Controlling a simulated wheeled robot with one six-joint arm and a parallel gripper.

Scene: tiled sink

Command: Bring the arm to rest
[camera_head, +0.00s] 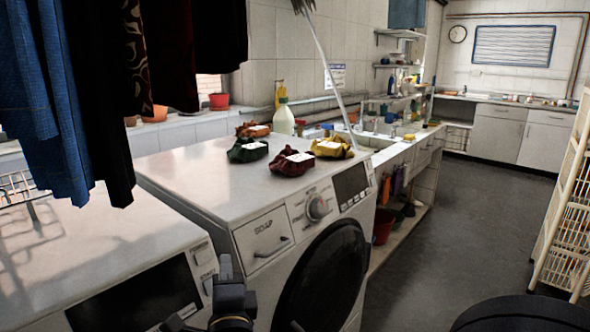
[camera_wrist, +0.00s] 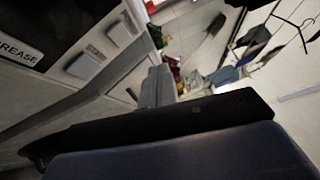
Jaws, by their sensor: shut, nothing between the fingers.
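My gripper (camera_head: 226,268) is low in the head view, in front of the two washing machines. Its grey fingers are together and point upward, with nothing between them. In the wrist view the shut fingers (camera_wrist: 158,86) stick out beyond the dark gripper body. The right washing machine (camera_head: 262,222) has a soap drawer, a round dial and a dark door. The left washing machine (camera_head: 95,235) has a dark display panel. In the head view, my gripper overlaps the region where the two machines meet; I cannot tell the exact gap to them.
Dark green (camera_head: 247,150), dark red (camera_head: 290,163) and yellow (camera_head: 332,148) cloth-like bundles with white labels lie on the right machine. Clothes (camera_head: 60,90) hang at upper left. A white rack (camera_head: 566,215) stands at right. The grey floor (camera_head: 450,220) between is clear.

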